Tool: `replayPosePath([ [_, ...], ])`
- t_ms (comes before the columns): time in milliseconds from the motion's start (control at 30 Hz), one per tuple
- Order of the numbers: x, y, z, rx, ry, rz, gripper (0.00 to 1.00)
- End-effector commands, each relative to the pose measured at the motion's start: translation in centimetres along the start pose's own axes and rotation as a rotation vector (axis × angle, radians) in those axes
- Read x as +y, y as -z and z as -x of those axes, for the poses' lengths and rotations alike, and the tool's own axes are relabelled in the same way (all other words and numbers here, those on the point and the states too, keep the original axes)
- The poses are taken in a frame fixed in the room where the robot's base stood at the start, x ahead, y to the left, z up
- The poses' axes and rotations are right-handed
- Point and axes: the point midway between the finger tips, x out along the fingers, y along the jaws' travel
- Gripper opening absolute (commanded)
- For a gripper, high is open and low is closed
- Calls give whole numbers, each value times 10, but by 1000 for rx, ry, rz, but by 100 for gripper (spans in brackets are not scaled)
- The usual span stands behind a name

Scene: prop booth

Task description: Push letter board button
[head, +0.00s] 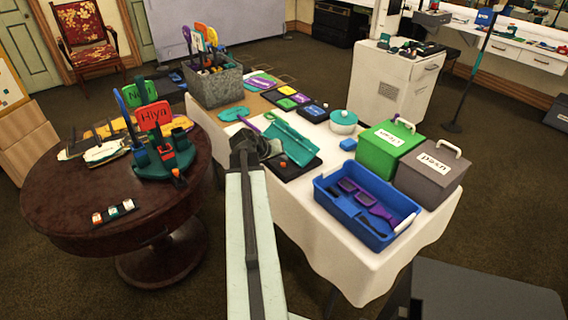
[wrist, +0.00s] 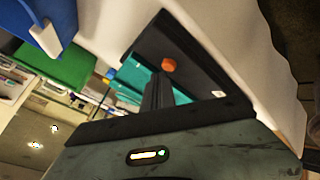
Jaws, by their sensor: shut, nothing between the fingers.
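The letter board looks to be the teal piece (head: 290,141) on a black base (head: 299,170), lying on the white-covered table. In the wrist view its teal part (wrist: 137,74) and black base (wrist: 196,47) show ahead of my gripper. A round orange button (wrist: 169,65) stands on the black part, close beyond my fingertips. A small orange spot in the head view (head: 284,162) seems to be the same button. My gripper (head: 265,148) is at the board's left side, shut and empty. In the wrist view the dark fingers (wrist: 156,82) point toward the button; I cannot tell whether they touch it.
A blue tray (head: 360,225) with purple and dark items, a green box (head: 388,150) and a grey box (head: 432,172) stand right of the board. A teal-lidded pot (head: 343,122) is behind. A round wooden table (head: 60,205) stands left.

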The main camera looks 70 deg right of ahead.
Motion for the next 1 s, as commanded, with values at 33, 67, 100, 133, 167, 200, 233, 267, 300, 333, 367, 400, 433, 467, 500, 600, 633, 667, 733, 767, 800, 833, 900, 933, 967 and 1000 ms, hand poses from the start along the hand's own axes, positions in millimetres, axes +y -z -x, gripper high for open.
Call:
replayPosePath([
  [33, 0, 0, 0, 0, 0, 0, 0],
  [67, 0, 0, 0, 0, 0, 0, 0],
  [100, 0, 0, 0, 0, 0, 0, 0],
  [133, 0, 0, 0, 0, 0, 0, 0],
  [167, 0, 0, 0, 0, 0, 0, 0],
  [200, 0, 0, 0, 0, 0, 0, 0],
  [233, 0, 0, 0, 0, 0, 0, 0],
  [267, 0, 0, 0, 0, 0, 0, 0],
  [300, 0, 0, 0, 0, 0, 0, 0],
  [333, 0, 0, 0, 0, 0, 0, 0],
  [367, 0, 0, 0, 0, 0, 0, 0],
  [400, 0, 0, -1, 0, 0, 0, 0],
  [433, 0, -1, -1, 0, 0, 0, 0],
  [467, -1, -1, -2, 0, 0, 0, 0],
  [500, -2, -2, -3, 0, 0, 0, 0],
  [600, -6, -4, -6, 0, 0, 0, 0],
  [633, -6, -4, -7, 0, 0, 0, 0],
  [667, -6, -4, -7, 0, 0, 0, 0],
  [733, -6, -4, -6, 0, 0, 0, 0],
  [767, -6, -4, -6, 0, 0, -1, 0],
  [800, -6, -4, -6, -1, 0, -1, 0],
  [833, -6, -4, -6, -1, 0, -1, 0],
  [900, -6, -4, -6, -1, 0, -1, 0],
  [933, -6, -4, -6, -1, 0, -1, 0],
  [967, -5, -4, -6, -1, 0, -1, 0],
  [1000, -5, -3, -5, -1, 0, -1, 0],
])
